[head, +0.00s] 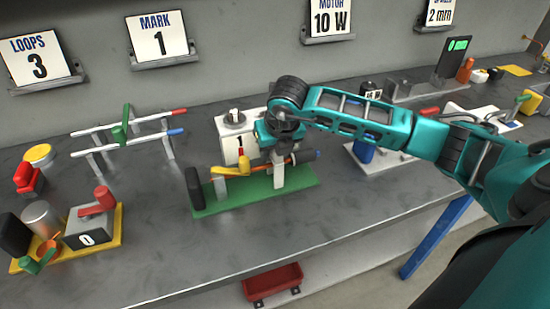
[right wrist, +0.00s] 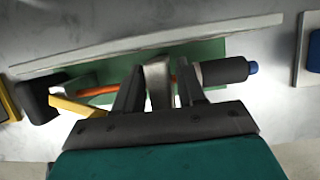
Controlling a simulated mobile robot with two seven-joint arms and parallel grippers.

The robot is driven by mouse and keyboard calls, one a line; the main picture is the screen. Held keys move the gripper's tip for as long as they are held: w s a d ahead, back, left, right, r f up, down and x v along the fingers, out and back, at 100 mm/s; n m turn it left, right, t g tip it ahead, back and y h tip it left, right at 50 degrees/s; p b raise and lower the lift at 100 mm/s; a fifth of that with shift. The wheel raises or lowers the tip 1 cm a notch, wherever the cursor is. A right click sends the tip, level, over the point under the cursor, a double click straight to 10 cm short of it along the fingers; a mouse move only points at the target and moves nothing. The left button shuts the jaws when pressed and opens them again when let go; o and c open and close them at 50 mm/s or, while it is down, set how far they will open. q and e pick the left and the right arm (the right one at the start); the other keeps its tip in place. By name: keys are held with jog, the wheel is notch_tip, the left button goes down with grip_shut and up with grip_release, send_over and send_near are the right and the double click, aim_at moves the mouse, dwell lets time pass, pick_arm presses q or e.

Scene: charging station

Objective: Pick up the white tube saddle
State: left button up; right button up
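A pale block that looks like the white tube saddle (head: 278,172) stands on the green base (head: 230,198), under my right gripper (head: 279,140). In the right wrist view the pale block (right wrist: 158,84) stands between the two dark fingers of my right gripper (right wrist: 159,78). Narrow gaps show beside it near the fingertips, so the gripper looks open around it. An orange tube (right wrist: 97,92) with a blue end (right wrist: 253,68) runs across at the block; their contact is hidden. My left gripper is in neither view.
A rack with rods (head: 128,135) and a yellow tray (head: 115,238) stand to the left. Bare bench (head: 200,260) lies in front.

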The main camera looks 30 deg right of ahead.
grip_shut()
jog(key=shift+r, duration=0.15)
